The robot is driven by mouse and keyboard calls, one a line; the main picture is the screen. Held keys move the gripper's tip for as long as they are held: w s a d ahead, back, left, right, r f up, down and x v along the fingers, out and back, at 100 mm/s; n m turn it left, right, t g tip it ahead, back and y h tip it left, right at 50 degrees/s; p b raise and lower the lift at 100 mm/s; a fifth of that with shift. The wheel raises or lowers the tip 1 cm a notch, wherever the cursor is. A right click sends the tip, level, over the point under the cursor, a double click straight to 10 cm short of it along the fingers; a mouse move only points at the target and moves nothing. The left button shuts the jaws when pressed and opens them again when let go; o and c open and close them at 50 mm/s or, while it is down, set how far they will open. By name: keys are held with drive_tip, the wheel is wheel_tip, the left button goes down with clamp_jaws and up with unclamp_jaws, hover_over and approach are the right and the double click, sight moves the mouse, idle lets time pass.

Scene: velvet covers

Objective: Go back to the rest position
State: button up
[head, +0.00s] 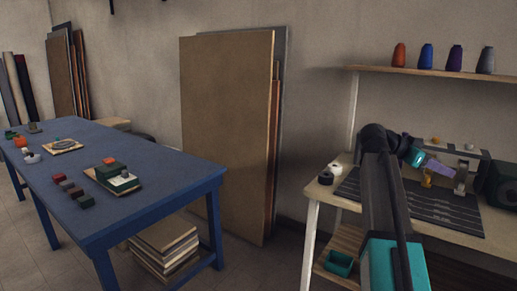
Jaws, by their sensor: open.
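My arm reaches over the workbench (345,200) at the right, bent at a dark elbow. My gripper (460,180), at the far end past a teal and a pale purple link, is small and partly lost against the things behind it. It is open, and I see nothing held in it. A small yellowish object (427,178) shows just below the pale purple link; I cannot tell if they touch.
A blue table (140,221) at the left bears small boxes (110,171) and dishes. Tall boards (226,130) lean on the wall between table and bench. A shelf (430,73) with several coloured spools hangs above the bench. A teal bin (338,264) sits below. Floor shows at left.

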drive_tip(key=w+a+f+n+y+p, duration=0.15)
drive_tip(key=a+f, duration=0.25)
drive_tip(key=f, duration=0.7)
drive_tip(key=w+a+f+n+p, duration=0.2)
drive_tip(key=w+a+f+p, duration=0.15)
drive_tip(key=f, duration=0.75)
drive_tip(key=s+a+f+n+y+p, duration=0.15)
drive_tip(key=s+a+f, duration=0.3)
drive_tip(key=f, duration=0.65)
drive_tip(key=s+a+f+n+y, duration=0.1)
drive_tip(key=s+a+f+n, duration=0.4)
drive_tip(key=f, duration=0.7)
drive_tip(key=s+a+f+n+g+y+p, duration=0.1)
drive_tip(key=s+a+f+g+y, duration=0.1)
drive_tip(key=s+a+f, duration=0.5)
drive_tip(key=s+a+f+n+g+y+p, duration=0.1)
drive_tip(key=s+a+f+p, duration=0.1)
drive_tip(key=s+a+f, duration=0.55)
drive_tip(key=s+a+f+n+y, duration=0.3)
drive_tip(key=s+a+f, duration=0.1)
drive_tip(key=s, duration=0.5)
drive_tip(key=s+a+f+n+g+y, duration=0.1)
drive_tip(key=s+a+f+n+y, duration=0.2)
drive_tip(key=s+a, duration=0.4)
drive_tip(key=shift+s+a+f+n+g+p, duration=0.15)
drive_tip(key=shift+s+f+n+g+p, duration=0.25)
drive_tip(key=shift+s+f, duration=0.5)
